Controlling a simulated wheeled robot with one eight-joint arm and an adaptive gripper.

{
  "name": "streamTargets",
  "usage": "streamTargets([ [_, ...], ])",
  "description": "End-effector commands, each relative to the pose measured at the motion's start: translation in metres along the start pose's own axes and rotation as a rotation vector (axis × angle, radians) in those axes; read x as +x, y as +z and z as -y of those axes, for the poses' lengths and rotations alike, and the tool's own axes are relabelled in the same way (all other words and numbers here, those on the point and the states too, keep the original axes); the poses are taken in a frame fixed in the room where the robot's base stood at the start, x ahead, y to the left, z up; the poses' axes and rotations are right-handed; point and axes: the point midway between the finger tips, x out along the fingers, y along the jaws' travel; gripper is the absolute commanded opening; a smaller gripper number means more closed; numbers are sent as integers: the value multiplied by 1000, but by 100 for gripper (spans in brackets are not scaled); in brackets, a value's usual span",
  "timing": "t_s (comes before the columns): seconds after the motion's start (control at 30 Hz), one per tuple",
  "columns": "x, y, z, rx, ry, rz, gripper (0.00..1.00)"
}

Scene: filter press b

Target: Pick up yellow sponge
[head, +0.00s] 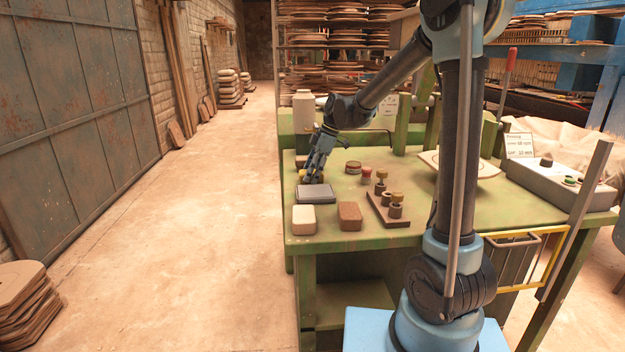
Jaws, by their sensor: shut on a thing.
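The green work table (420,210) stands in front of me in the head view. My gripper (310,179) points down over its left end, just behind a flat grey pad-like thing (316,194). The gripper is shut on a small yellow thing, which I take to be the yellow sponge (302,173). Only a little yellow shows at the left side of the fingers, and the rest is hidden behind them. I cannot tell whether the sponge touches the table or is raised.
A beige block (303,220) and a brown block (350,216) lie at the table's front left. A wooden rack with small cylinders (388,212), a red-topped piece (366,174) and a round tin (353,167) stand right of the gripper. A control box (560,184) sits at far right.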

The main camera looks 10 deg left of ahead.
Motion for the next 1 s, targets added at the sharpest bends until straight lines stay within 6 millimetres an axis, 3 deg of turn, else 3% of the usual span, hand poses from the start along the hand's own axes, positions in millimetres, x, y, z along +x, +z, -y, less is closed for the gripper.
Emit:
streamTargets([
  [0.37, -9, -4, 0, -1, 0, 0, 27],
  [0.8, -74, -31, 0, -1, 0, 0, 27],
  [1.0, -90, -38, 0, -1, 0, 0, 27],
])
